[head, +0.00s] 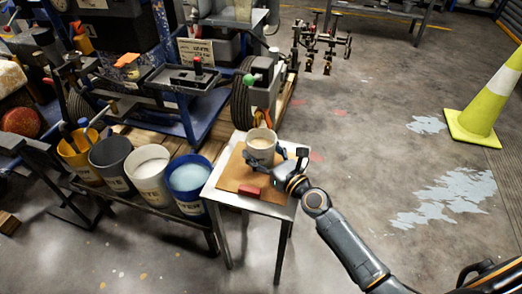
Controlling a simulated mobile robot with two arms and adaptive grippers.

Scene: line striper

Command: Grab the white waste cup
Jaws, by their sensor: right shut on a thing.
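The white waste cup (261,143) stands upright on a brown board on the small metal table, in the middle of the head view. Something tan or brownish shows inside it. My right gripper (278,160) reaches in from the lower right and is shut on the cup's near lower side. The gripper hides part of the cup's lower right side. My left gripper does not show.
The small table (285,208) also carries a red block (252,190) near its front edge. Several buckets, one of them blue (190,178), stand on a low rack to the left. The blue striper machine (185,85) is behind. A yellow cone (485,105) stands at right; the floor between is clear.

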